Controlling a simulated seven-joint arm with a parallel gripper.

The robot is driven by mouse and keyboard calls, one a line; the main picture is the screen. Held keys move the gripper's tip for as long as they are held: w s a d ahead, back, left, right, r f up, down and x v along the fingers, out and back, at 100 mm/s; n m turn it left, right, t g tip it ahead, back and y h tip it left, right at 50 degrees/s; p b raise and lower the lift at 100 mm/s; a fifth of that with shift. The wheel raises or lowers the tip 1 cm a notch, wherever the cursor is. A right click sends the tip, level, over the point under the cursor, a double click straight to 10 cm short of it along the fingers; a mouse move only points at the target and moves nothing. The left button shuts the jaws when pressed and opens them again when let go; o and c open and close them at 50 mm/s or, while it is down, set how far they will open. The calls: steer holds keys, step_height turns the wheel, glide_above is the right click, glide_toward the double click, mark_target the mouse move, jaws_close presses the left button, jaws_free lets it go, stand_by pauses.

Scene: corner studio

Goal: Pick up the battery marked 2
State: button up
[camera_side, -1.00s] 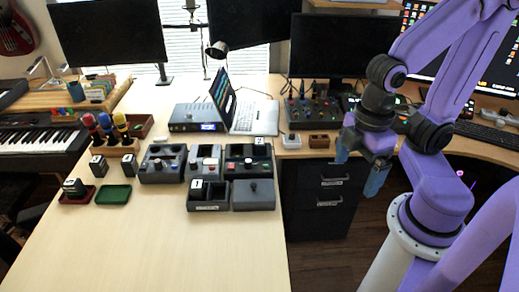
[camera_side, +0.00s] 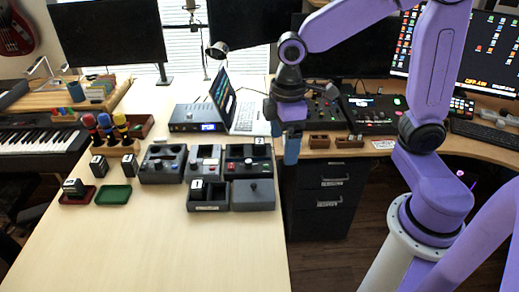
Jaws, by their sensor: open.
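A small white label marked 2 (camera_side: 258,141) shows at the back right corner of the dark box with a green panel (camera_side: 234,164). The battery it seems to belong to is mostly hidden. Another piece marked 1 (camera_side: 197,186) stands in the left part of the open grey box (camera_side: 211,206) in front. My gripper (camera_side: 284,145) is open and empty, fingers pointing down, near the desk's right edge. It is to the right of the label 2 and apart from it in the picture.
A green tray (camera_side: 115,195) is empty. Grey boxes crowd the middle; a laptop (camera_side: 249,115) stands behind. The front table is clear.

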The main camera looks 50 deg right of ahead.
steer(key=w+d+f+m, duration=0.1)
steer(key=w+d+f, duration=0.15)
steer(key=w, duration=0.85)
steer(key=m, duration=0.1)
glide_above(259, 141)
step_height(259, 141, down, 7)
steer(key=f, duration=1.1)
steer(key=shift+s+d+f, duration=0.15)
steer(key=shift+d+f, duration=0.05)
steer(key=shift+d, duration=0.15)
steer(key=shift+a+f, duration=0.15)
steer(key=shift+f, duration=1.25)
steer(key=shift+a+f, duration=0.15)
steer(key=shift+f, duration=1.2)
steer(key=c, duration=1.3)
steer(key=shift+r, duration=0.15)
